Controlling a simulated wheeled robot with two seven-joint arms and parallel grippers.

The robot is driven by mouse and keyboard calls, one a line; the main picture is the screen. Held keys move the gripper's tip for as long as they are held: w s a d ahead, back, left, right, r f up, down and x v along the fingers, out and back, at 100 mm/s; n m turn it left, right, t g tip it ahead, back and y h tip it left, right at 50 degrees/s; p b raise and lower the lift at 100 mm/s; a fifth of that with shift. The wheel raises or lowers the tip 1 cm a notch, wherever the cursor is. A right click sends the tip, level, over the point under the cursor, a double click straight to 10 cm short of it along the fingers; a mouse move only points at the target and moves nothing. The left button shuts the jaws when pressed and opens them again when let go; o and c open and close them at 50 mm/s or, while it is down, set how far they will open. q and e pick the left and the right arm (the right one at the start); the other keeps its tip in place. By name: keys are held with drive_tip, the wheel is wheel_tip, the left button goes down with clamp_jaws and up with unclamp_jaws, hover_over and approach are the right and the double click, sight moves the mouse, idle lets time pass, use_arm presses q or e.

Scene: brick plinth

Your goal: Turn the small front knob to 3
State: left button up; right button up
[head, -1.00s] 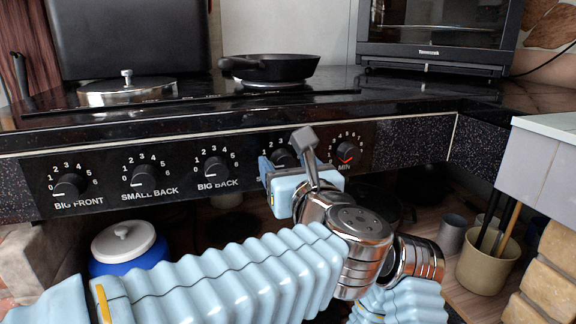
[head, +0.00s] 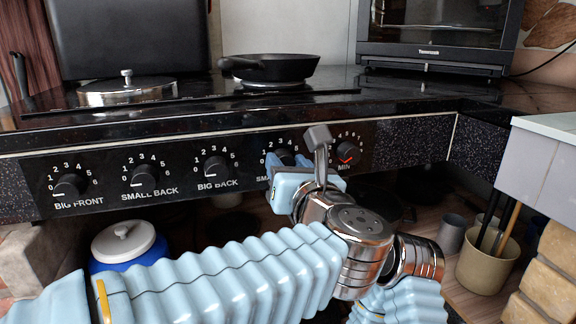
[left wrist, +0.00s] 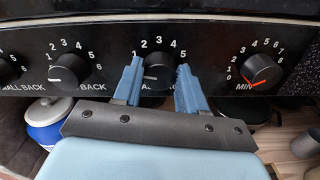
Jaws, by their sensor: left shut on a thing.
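The small front knob (head: 284,155) is the fourth black knob from the left on the stove panel; my gripper covers most of its label. My left gripper (head: 288,162) is shut on this knob. In the left wrist view the blue fingers of the left gripper (left wrist: 158,87) stand on either side of the knob (left wrist: 155,74). The numbers 1 to 5 show above it there. A pale mark on the knob seems to point left, but the fingers hide part of the dial. My right gripper is not in view.
A black pan (head: 272,68) and a lidded pot (head: 127,90) stand on the hob. A blue pot (head: 126,243), a grey cup (head: 451,232) and a utensil holder (head: 486,262) stand below.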

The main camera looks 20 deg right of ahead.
use_arm(q)
drive_tip(key=m, duration=0.3)
drive_tip(key=shift+m+p, duration=0.3)
drive_tip(key=shift+p, duration=0.05)
drive_tip(key=m+p, duration=0.1)
drive_tip(key=m, duration=0.2)
drive_tip(key=shift+d+m, duration=0.1)
drive_tip(key=shift+m, duration=0.2)
drive_tip(key=m+p, duration=0.2)
drive_tip(key=m, duration=0.2)
drive_tip(key=shift+m+p, duration=0.3)
drive_tip(key=shift+d+f+m+p, duration=0.1)
drive_tip(key=shift+f+m+p, duration=0.1)
drive_tip(key=shift+m+p, duration=1.25)
drive_tip(key=shift+m+b, duration=0.4)
drive_tip(key=shift+m, duration=0.15)
drive_tip(key=shift+f, duration=0.1)
drive_tip(key=o, duration=1)
drive_tip(key=s, duration=1.4)
drive_tip(key=shift+d+b, duration=0.2)
drive_tip(key=shift+b, duration=0.15)
